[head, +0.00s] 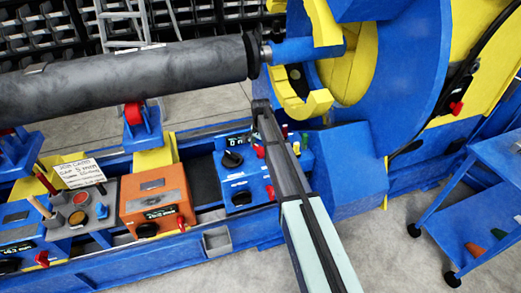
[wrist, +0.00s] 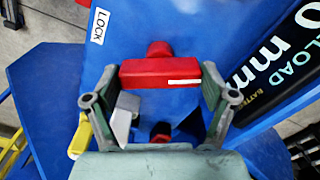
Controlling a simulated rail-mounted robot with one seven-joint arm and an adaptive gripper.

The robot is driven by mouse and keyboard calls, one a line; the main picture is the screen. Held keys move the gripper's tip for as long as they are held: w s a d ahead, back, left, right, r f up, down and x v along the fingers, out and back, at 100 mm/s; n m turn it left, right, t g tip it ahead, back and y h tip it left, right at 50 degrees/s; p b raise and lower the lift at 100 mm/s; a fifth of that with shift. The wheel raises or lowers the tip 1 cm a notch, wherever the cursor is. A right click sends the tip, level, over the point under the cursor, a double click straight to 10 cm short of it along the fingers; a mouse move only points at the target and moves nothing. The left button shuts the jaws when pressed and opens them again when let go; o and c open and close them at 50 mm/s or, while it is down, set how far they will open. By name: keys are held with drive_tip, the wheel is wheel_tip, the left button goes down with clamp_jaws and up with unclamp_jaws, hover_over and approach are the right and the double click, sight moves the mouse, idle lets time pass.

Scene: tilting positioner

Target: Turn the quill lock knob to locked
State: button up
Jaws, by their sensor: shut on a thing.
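The red knob (wrist: 150,73) is a bar-shaped handle on a blue panel. It lies crosswise in the wrist view, with a white mark toward its right end. A white label reading LOCK (wrist: 99,25) is up and left of it, and the white mark does not point at the label. My gripper (wrist: 160,82) is shut on the knob, one finger at each end. In the head view my arm reaches over the blue control box (head: 240,175) and hides the fingertips. A small red part (head: 259,151) shows beside the arm; I cannot tell if it is the knob.
A dark display (wrist: 285,60) with white text is right of the knob. A second red part (wrist: 160,131) shows below the knob. In the head view, a large grey cylinder (head: 130,80) lies at left, an orange box (head: 153,195) below it, and a blue cart (head: 480,195) at right.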

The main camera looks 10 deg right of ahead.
sight(261, 148)
drive_tip(key=m+b, duration=0.1)
drive_tip(key=m, duration=0.4)
drive_tip(key=shift+f+m, duration=0.1)
drive_tip(key=shift+m, duration=0.2)
idle(0.4)
drive_tip(key=o, duration=1)
wheel_tip(261, 148, up, 12)
idle(0.4)
